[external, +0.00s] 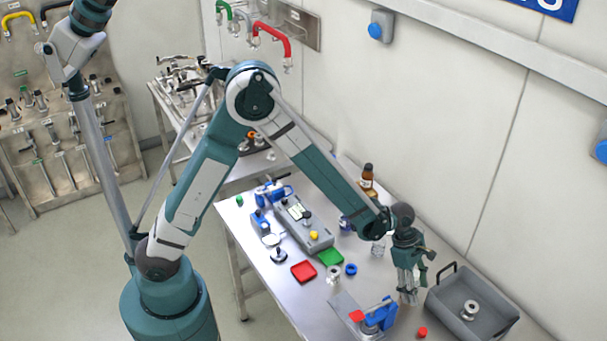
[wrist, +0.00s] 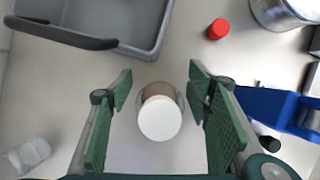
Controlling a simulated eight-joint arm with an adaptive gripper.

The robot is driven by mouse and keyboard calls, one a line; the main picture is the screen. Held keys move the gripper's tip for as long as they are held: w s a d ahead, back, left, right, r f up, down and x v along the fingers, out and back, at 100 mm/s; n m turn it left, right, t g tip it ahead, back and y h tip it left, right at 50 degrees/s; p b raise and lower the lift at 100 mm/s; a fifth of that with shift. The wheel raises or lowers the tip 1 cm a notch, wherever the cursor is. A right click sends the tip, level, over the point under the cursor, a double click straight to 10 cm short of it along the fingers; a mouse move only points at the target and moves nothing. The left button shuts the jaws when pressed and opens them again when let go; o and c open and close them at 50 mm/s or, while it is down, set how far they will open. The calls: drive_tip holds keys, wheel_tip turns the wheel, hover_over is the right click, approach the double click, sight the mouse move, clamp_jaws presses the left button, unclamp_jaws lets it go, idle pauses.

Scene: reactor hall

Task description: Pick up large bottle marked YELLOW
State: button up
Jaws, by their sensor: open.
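My gripper (external: 408,298) is low over the steel table, left of the grey bin, with its fingers pointing down. In the wrist view its green-padded fingers (wrist: 160,98) are spread apart. Between them stands a bottle with a round white cap (wrist: 160,118) and a brownish body (wrist: 154,90), seen from above with clear space on both sides. No marking on it can be read. In the external view this bottle is hidden or too small to make out at the gripper. An amber bottle with a dark cap (external: 367,176) stands by the wall; its label is unreadable.
The grey bin (external: 437,303) is close on the right; its handle shows in the wrist view (wrist: 62,34). A small red cap (wrist: 218,29) and a blue device (wrist: 265,103) are nearby. Red (external: 303,271) and green (external: 331,257) trays lie farther left.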

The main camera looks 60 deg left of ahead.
sight(418, 284)
idle(0.4)
drive_tip(key=c, duration=1)
drive_tip(key=shift+c, duration=0.2)
drive_tip(key=shift+r, duration=0.15)
drive_tip(key=shift+r, duration=4.9)
